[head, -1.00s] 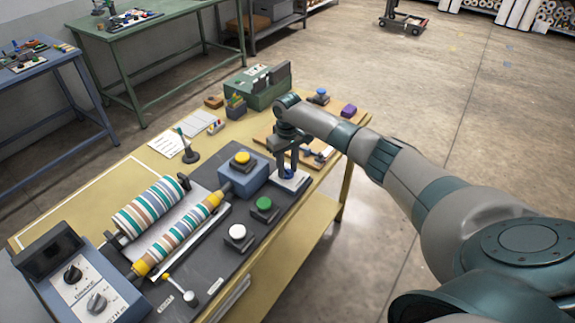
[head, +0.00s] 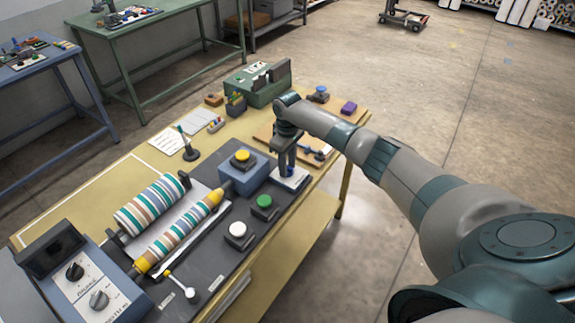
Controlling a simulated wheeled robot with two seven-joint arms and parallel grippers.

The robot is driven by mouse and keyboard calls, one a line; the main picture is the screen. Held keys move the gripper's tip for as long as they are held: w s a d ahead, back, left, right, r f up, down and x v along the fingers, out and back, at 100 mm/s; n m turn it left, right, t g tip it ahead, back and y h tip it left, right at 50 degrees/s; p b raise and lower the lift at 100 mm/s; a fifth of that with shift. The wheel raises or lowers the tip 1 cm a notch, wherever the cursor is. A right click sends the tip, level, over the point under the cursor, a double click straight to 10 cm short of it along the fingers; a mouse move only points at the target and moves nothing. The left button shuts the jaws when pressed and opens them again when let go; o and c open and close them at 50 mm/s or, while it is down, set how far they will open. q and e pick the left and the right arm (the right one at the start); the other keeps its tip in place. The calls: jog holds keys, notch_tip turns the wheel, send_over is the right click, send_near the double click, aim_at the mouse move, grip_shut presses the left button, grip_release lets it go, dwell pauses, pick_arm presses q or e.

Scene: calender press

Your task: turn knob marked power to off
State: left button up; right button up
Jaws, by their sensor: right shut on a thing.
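A small blue knob (head: 290,171) stands on a white plate (head: 296,181) at the right end of the dark press base. Its marking is too small to read, so I cannot tell if it says power. My right gripper (head: 288,170) points down over the plate and is shut on this knob, its fingers hiding most of it. Two more knobs, a black one (head: 75,271) and a grey one (head: 98,299), sit on the control box (head: 82,292) at the lower left. My left gripper is not in view.
Striped rollers (head: 152,204), a yellow button (head: 241,156), a green button (head: 264,201), a white button (head: 238,229) and a small lever (head: 168,274) are on the press. A green box (head: 255,88) and a pen stand (head: 191,153) are behind.

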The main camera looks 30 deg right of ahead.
jog(key=o, duration=1)
jog(key=shift+o, duration=0.2)
notch_tip(320, 180, up, 18)
jog(key=b, duration=0.5)
jog(key=shift+f, duration=0.25)
jog(key=shift+s+f, duration=0.1)
